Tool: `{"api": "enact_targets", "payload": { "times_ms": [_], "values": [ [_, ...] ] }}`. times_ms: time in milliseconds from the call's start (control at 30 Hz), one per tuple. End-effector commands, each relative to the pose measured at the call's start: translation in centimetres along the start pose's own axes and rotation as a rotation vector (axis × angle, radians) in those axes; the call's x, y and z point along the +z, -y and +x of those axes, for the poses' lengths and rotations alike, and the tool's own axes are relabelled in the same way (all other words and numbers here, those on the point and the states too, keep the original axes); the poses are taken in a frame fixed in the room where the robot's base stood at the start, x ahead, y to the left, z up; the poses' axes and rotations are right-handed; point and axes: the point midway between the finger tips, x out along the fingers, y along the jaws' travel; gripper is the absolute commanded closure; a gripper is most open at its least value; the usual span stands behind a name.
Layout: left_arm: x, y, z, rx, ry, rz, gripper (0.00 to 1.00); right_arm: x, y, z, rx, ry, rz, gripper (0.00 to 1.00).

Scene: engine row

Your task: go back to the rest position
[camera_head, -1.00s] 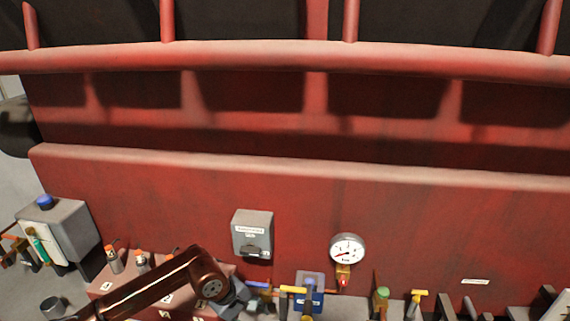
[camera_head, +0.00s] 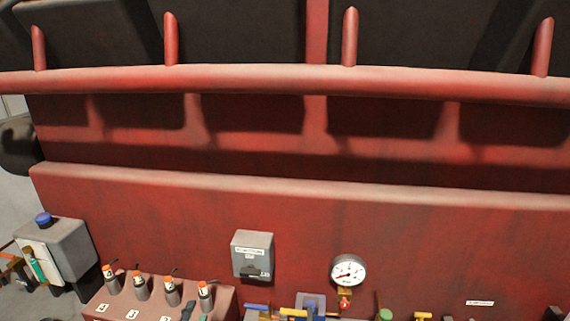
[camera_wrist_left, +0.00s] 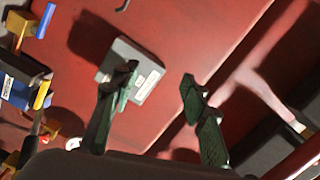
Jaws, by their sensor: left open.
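My left gripper (camera_wrist_left: 160,78) shows in the left wrist view with its two dark green fingers spread apart and nothing between them. Beyond its left finger is a grey switch box (camera_wrist_left: 148,82) on the red wall. In the head view, a small dark bit of the left gripper (camera_head: 188,311) shows at the bottom edge, in front of the red block with numbered labels; the rest is cut off. My right gripper is in neither view.
A red block (camera_head: 132,298) carries several orange-topped cylinders. The grey switch box (camera_head: 252,255) and a round gauge (camera_head: 348,271) are on the red wall (camera_head: 420,230). A grey box with a blue button (camera_head: 68,250) stands at left. Coloured valves line the bottom edge.

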Motion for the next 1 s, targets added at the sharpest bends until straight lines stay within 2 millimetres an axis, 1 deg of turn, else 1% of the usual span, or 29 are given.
{"api": "enact_targets", "payload": {
  "times_ms": [33,67,100,167,200,267,300,400,500,600,700,900,933,1000],
  "values": [
    [3.0,-2.1,-1.3,0.062,0.09,-0.097,0.59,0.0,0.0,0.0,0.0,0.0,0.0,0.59],
    [4.6,-3.3,-2.1,0.097,0.14,-0.151,0.59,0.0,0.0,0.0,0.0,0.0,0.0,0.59],
    [6.7,-5.0,-3.3,0.143,0.21,-0.224,0.59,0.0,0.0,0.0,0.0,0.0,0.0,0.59],
    [9.5,-7.6,-5.5,0.21,0.313,-0.326,0.59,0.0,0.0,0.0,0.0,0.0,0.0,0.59],
    [11.2,-9.4,-7.1,0.254,0.383,-0.394,0.59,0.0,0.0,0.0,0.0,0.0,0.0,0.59],
    [13.4,-12.0,-9.8,0.317,0.485,-0.491,0.59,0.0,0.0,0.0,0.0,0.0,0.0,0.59],
    [14.6,-13.7,-11.7,0.357,0.552,-0.551,0.59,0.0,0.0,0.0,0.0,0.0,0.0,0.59],
    [16.7,-17.0,-16.2,0.441,0.697,-0.676,0.59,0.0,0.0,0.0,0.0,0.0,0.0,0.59],
    [17.8,-19.4,-20.1,0.504,0.812,-0.768,0.59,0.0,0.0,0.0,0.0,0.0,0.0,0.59],
    [18.3,-21.3,-23.4,0.556,0.905,-0.839,0.59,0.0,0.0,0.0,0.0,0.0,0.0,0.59],
    [18.6,-22.7,-26.3,0.6,0.988,-0.898,0.59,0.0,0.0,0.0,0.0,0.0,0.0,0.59],
    [18.5,-24.9,-31.8,0.675,1.136,-0.997,0.59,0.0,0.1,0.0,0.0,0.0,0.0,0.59],
    [18.5,-25.2,-32.5,0.685,1.155,-1.009,0.59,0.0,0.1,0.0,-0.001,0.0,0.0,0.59],
    [19.3,-27.4,-31.5,0.692,1.151,-1.0,0.59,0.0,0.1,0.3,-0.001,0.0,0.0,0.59]
  ]
}}
